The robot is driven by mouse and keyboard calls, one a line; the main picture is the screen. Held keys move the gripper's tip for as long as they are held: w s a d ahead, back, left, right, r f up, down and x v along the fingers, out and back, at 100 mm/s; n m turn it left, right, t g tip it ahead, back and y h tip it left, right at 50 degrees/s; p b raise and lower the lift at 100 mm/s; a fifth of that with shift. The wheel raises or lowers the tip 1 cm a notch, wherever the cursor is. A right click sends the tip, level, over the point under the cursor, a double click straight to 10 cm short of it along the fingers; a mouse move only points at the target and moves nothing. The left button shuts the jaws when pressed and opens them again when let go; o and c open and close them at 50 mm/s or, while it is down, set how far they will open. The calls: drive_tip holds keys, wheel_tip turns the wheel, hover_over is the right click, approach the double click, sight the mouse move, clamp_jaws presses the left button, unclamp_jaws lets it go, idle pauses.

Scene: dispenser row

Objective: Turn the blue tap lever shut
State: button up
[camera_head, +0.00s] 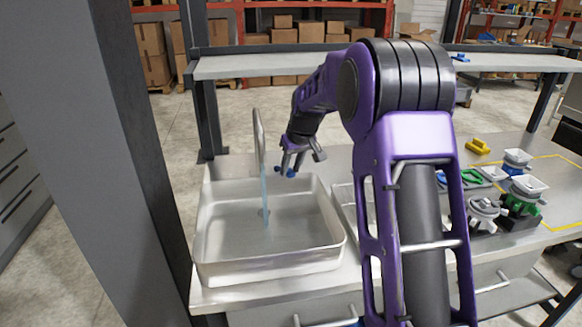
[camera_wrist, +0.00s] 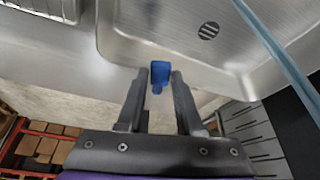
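The blue tap lever (camera_wrist: 160,71) lies between the two fingertips of my gripper (camera_wrist: 160,76) in the wrist view, close to both. The fingers stand apart on either side of it; I cannot tell whether they touch it. In the head view the lever (camera_head: 287,172) shows small and blue just below my gripper (camera_head: 293,160), behind the back rim of the sink. The curved metal spout (camera_head: 259,143) rises beside it, with a pale blue stream (camera_head: 264,192) falling into the steel sink basin (camera_head: 222,237). The stream (camera_wrist: 278,53) also crosses the wrist view at upper right.
A grey upright post (camera_head: 115,150) stands left of the sink. A long shelf (camera_head: 350,62) runs behind. Right of my arm, the bench holds a yellow block (camera_head: 478,146), a green part (camera_head: 472,177) and several dispenser-like pieces (camera_head: 524,188).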

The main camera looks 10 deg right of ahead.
clamp_jaws()
idle(1.1)
